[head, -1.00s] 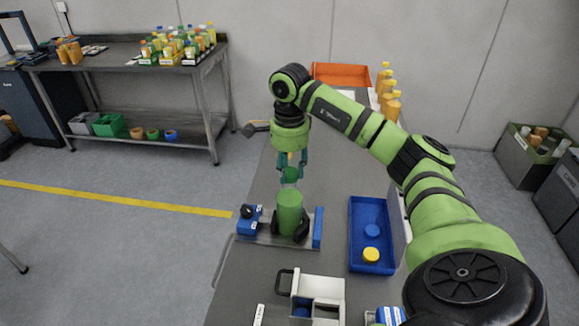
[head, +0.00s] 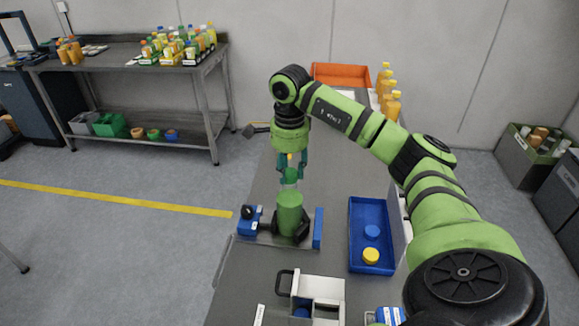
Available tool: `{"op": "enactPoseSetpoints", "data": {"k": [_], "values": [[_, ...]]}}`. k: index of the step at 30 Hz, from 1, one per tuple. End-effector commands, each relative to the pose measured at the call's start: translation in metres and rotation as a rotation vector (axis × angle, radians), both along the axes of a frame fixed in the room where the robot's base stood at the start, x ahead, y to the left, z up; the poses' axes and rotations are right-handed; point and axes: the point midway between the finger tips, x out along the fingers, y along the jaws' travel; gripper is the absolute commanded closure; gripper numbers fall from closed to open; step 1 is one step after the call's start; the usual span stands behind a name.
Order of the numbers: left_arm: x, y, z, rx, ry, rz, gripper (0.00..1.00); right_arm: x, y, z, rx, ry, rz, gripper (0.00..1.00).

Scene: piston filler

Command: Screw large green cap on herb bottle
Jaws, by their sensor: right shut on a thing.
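A green herb bottle (head: 289,214) stands upright in a black clamp (head: 304,222) on the bench. My right gripper (head: 290,172) points straight down above the bottle. The fingers partly hide the cap. I cannot tell whether the cap touches the bottle's neck or how far it is threaded. My left gripper is not in view.
The clamp fixture has blue blocks (head: 318,229) at its sides. A blue tray (head: 358,210) to the right holds a blue cap (head: 372,231) and a yellow cap (head: 371,256). A white box (head: 318,285) stands in front. Yellow-orange bottles (head: 391,104) and an orange bin (head: 341,74) are behind.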

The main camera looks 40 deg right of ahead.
Motion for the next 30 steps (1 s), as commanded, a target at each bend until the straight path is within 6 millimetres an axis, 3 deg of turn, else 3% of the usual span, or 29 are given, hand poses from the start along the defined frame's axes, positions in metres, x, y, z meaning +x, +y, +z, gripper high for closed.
{"op": "enactPoseSetpoints", "data": {"k": [30], "values": [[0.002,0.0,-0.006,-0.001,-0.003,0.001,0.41,-0.001,0.0,-0.011,-0.001,0.001,0.0,0.7]]}}
